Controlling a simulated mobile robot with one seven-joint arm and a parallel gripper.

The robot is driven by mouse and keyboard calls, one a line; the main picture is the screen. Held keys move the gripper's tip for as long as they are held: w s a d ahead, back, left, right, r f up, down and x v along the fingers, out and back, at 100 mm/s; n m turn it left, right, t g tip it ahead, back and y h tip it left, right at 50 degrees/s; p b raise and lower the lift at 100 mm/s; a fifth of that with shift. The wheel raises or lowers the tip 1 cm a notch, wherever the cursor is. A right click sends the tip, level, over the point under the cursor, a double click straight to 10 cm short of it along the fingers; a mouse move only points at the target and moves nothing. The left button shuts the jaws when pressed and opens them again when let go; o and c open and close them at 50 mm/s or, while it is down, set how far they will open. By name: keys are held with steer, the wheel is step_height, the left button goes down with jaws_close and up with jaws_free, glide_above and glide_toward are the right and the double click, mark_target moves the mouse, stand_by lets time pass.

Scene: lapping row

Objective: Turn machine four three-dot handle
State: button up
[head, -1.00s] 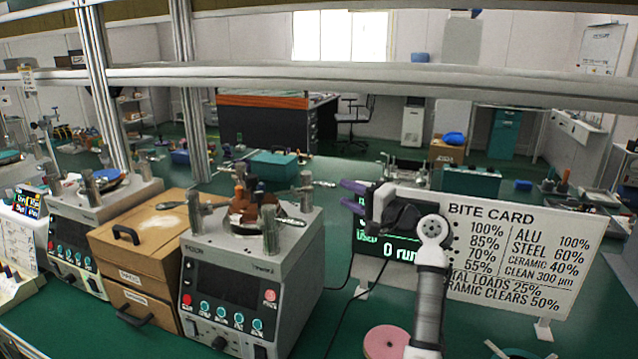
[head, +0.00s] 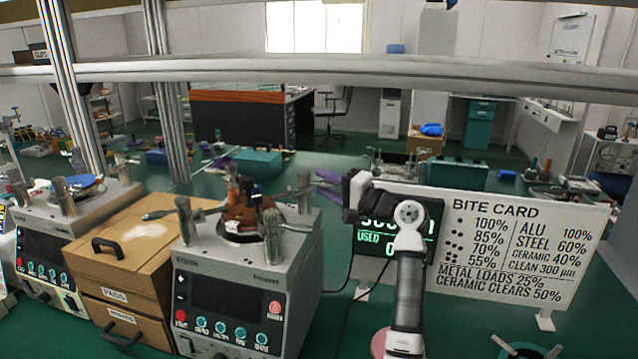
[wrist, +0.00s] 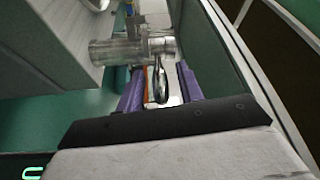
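One handle (head: 165,213) points left, one (head: 296,228) points right at the front, and one (head: 297,191) is at the back right. I cannot make out dot marks on them. My gripper (head: 326,184), with purple fingers, is just right of the back-right handle. In the wrist view the fingers are apart, and a shiny handle end (wrist: 160,82) appears between them beside a metal post (wrist: 118,52). Contact cannot be told.
A bite card sign (head: 525,235) and a dark display (head: 385,238) stand close behind my arm. Brown drawers (head: 130,255) and a second machine (head: 50,235) are to the left. A shelf beam (head: 300,75) crosses above. Green bench shows between machine and sign.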

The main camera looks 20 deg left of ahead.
stand_by(0.3)
jaws_close()
